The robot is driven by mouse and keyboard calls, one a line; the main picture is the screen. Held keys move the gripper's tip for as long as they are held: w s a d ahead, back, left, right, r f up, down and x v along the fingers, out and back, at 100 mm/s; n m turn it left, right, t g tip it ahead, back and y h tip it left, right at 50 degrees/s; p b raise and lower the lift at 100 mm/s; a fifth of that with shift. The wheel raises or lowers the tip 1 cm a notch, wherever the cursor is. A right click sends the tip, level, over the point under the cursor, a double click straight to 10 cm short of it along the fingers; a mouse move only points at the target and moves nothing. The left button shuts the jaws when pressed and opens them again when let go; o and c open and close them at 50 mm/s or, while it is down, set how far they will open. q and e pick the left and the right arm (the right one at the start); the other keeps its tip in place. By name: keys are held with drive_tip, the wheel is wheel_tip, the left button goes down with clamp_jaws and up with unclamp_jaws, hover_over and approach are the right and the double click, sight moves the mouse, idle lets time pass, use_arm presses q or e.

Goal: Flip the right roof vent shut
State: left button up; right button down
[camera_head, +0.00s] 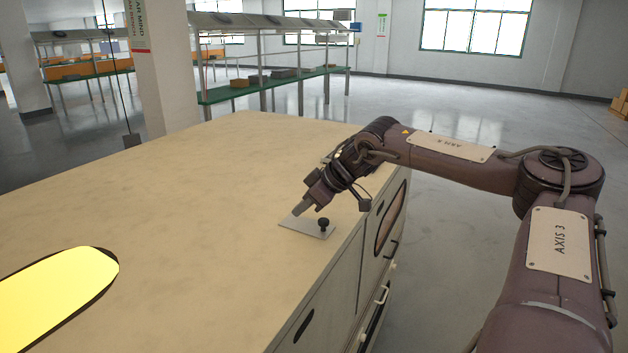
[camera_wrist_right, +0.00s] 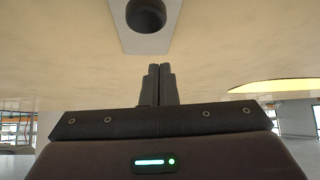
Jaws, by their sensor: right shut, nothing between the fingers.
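The right roof vent looks like a small pale grey plate (camera_head: 297,225) with a black round knob (camera_head: 323,223), near the right edge of the cream cabinet top (camera_head: 200,210). The plate appears flat or nearly flat on the top; I cannot tell whether a small gap is under it. In the right wrist view the plate (camera_wrist_right: 128,42) and dark knob (camera_wrist_right: 146,15) show at the top edge, partly cut off. My right gripper (camera_head: 299,210) is shut and empty, pointing down close over the plate, beside the knob. In the wrist view its fingers (camera_wrist_right: 158,84) are together. My left gripper is not in view.
A glowing yellow window (camera_head: 55,295) with a dark rim is in the top at left. Handles (camera_head: 381,295) and dark openings line the cabinet's right side. A pillar (camera_head: 158,70) and green-shelved benches (camera_head: 275,82) stand behind. The middle of the top is clear.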

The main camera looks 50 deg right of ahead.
drive_tip(key=shift+a+r, duration=0.15)
drive_tip(key=shift+r, duration=0.1)
drive_tip(key=shift+s+d+r+b, duration=0.15)
drive_tip(key=shift+s+d+r, duration=0.2)
drive_tip(key=shift+s, duration=0.2)
drive_tip(key=shift+s+d+r+b, duration=0.15)
drive_tip(key=shift+s+d+r, duration=0.15)
drive_tip(key=shift+s, duration=0.2)
drive_tip(key=b+v, duration=0.1)
drive_tip(key=v, duration=0.2)
drive_tip(key=shift+s+d, duration=0.2)
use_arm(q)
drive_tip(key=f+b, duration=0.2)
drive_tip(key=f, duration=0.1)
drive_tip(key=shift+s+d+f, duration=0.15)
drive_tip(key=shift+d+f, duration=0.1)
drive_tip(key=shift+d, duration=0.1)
use_arm(e)
drive_tip(key=v, duration=0.4)
drive_tip(key=shift+s+r, duration=0.1)
drive_tip(key=shift+r, duration=0.1)
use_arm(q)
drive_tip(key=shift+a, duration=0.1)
use_arm(e)
drive_tip(key=shift+a, duration=0.15)
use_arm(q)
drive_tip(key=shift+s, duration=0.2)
